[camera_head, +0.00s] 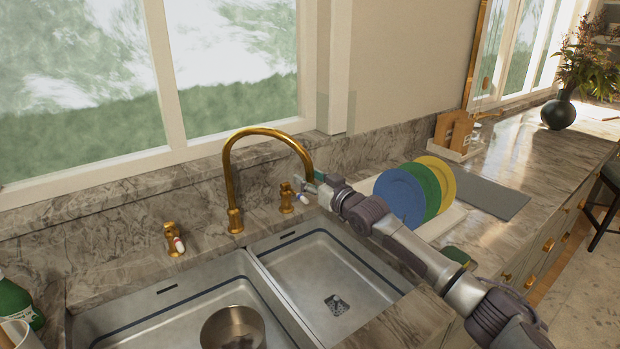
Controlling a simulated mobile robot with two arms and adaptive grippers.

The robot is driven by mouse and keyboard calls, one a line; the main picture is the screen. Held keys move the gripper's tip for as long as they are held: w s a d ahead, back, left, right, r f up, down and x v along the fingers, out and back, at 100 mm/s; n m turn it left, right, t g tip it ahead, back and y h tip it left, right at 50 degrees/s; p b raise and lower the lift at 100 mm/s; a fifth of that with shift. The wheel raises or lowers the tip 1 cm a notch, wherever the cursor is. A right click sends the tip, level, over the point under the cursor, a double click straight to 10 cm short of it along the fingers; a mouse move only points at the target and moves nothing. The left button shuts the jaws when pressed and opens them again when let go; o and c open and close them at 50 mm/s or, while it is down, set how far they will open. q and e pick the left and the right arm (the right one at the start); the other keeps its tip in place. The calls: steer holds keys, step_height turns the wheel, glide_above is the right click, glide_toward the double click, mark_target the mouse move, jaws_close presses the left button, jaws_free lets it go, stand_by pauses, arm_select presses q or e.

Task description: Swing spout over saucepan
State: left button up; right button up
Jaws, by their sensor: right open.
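The gold gooseneck spout (229,175) rises behind the divider of the double sink and curves over to the right, with its end above the right basin. A metal saucepan (233,329) sits in the left basin, partly cut off by the bottom edge of the picture. My right arm comes in from the lower right. My right gripper (312,187) is at the spout's downturned end, open; I cannot tell whether it touches the spout. My left gripper is not in view.
Gold tap handles stand at the left (174,240) and right (286,198) of the spout. Blue, green and yellow plates (401,196) stand in a rack behind my right arm. A green bottle (15,302) is at the left edge. The right basin (330,275) is empty.

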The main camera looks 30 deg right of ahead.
steer(key=shift+c, duration=0.4)
jaws_close()
steer(key=shift+a, duration=0.1)
